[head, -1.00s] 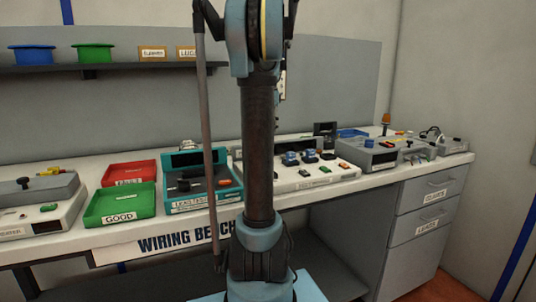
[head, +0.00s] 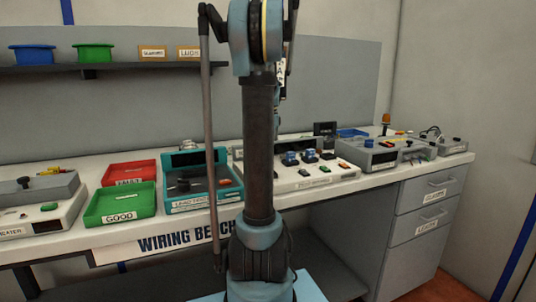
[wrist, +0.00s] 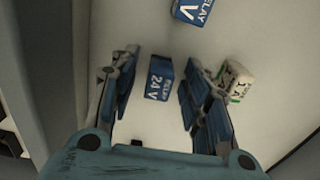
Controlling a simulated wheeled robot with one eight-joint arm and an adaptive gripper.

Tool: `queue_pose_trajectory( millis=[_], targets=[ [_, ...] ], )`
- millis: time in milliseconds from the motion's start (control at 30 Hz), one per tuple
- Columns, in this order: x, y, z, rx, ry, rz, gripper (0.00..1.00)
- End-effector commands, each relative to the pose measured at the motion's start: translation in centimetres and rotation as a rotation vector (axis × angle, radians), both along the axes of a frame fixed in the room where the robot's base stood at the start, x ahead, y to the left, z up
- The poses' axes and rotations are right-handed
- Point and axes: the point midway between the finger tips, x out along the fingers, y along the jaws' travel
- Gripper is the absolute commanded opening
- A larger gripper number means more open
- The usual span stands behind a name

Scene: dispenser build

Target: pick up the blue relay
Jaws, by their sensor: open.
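A blue relay marked "24 V" (wrist: 159,78) lies on a pale surface in the wrist view. It sits between the two fingers of my open gripper (wrist: 160,60), with a gap on each side. A second blue relay (wrist: 192,10) is beyond the fingertips, cut off by the top edge. In the head view, small blue relays (head: 290,158) stand on a white panel unit (head: 284,181) on the bench.
A white part marked "1A" (wrist: 237,78) lies close outside the right finger. On the bench are a green tray (head: 119,217), a red tray (head: 128,173), a teal tester (head: 190,158) and a grey instrument (head: 367,155) at right.

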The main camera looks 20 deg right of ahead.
Motion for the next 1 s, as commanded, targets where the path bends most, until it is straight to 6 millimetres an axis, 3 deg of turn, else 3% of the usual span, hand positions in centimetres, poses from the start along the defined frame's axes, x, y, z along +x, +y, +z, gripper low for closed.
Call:
queue_pose_trajectory(
  millis=[167, 333, 767, 1000],
  targets=[
    [0.0, -0.1, 0.0, 0.000, 0.000, -0.001, 0.41],
    [0.0, -0.1, 0.0, 0.000, 0.000, -0.001, 0.03],
    [0.0, -0.1, 0.5, 0.000, 0.000, -0.002, 0.01],
    [-0.1, -0.1, 3.7, 0.000, 0.000, -0.002, 0.01]
  ],
)
